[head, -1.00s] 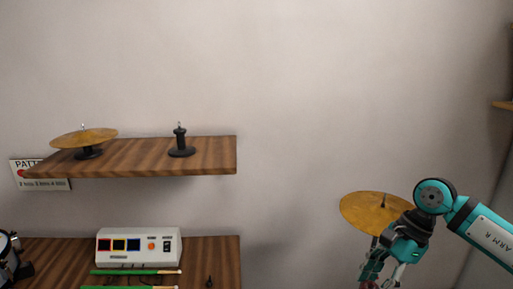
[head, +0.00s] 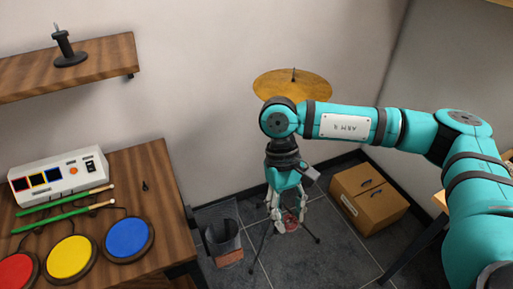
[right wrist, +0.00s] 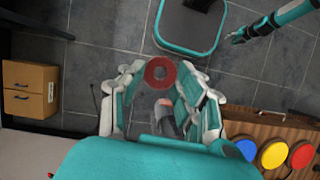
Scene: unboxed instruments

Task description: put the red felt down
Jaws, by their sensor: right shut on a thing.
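The red felt (right wrist: 160,72) is a small ring with a hole in its middle. My right gripper (right wrist: 162,78) is shut on it, with the ring at the fingertips. In the head view, the right gripper (head: 289,222) hangs fingers down in front of the cymbal stand, and a bit of the red felt (head: 291,220) shows between the fingers. The gap between felt and floor is hard to judge. An arm at the upper right of the right wrist view seems to be my left one; its gripper (right wrist: 237,37) is too small to read.
A brass cymbal (head: 292,84) stands behind my right arm. A black post (head: 67,46) is on the wall shelf (head: 110,57). The table (head: 160,180) holds a control box (head: 60,172), green sticks and coloured pads. A grey bin (head: 222,240) and a cardboard box (head: 368,198) stand on the floor.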

